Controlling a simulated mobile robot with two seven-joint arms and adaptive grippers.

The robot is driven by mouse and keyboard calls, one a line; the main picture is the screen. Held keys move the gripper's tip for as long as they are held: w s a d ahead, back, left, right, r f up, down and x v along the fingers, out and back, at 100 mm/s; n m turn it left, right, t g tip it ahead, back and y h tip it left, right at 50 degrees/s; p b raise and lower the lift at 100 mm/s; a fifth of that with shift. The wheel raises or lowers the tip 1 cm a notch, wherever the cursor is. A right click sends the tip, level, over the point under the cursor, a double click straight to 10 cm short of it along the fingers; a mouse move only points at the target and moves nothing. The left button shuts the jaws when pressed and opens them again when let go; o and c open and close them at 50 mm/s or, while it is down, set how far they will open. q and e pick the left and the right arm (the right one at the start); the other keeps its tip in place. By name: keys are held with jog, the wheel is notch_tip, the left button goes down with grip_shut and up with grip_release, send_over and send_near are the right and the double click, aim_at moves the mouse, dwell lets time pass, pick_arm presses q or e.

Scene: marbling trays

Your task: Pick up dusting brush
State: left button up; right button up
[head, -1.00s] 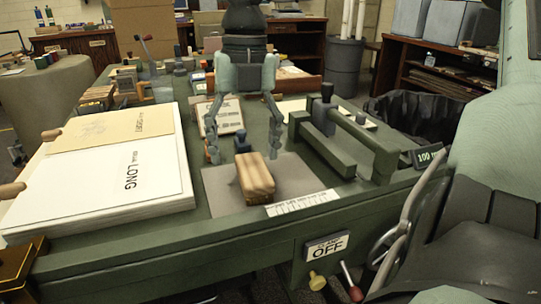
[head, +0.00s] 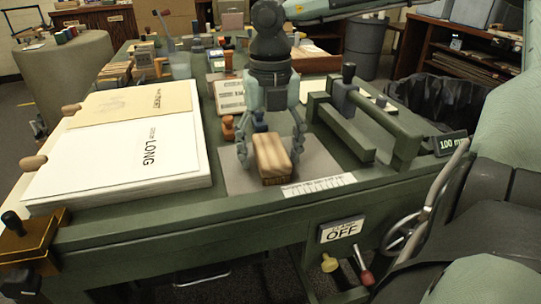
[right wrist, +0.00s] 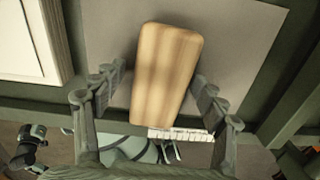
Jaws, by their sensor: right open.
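A pale wooden block with rounded edges (head: 273,158), likely the dusting brush, lies on a grey mat (head: 235,178) near the table's front edge. It also shows in the right wrist view (right wrist: 163,75). My right gripper (head: 270,146) comes down from above, open, with one finger on each side of the block. In the right wrist view the fingers (right wrist: 158,88) stand apart left and right of the block, with a gap on both sides.
A paper stack marked LONG (head: 115,160) lies left of the mat. A green press-like frame (head: 385,130) stands to the right. Small stamp-like pieces (head: 228,128) stand just behind the block. A white ruler strip (head: 318,186) lies at the mat's front edge.

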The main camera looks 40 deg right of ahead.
aim_at(270, 147)
jog(key=c, duration=1.3)
jog(key=shift+r, duration=0.1)
jog(key=shift+r, duration=0.5)
notch_tip(270, 147, up, 3)
jog(key=shift+r, duration=0.1)
jog(key=w+a+r, duration=0.1)
jog(key=w+r, duration=0.1)
jog(key=w, duration=0.1)
jog(key=w+a+r, duration=0.2)
jog(key=w, duration=0.2)
jog(key=w+a+r, duration=0.2)
jog(key=w, duration=0.1)
jog(key=shift+w+a+r, duration=0.2)
jog(key=shift+a+r, duration=0.05)
jog(key=shift+r, duration=0.05)
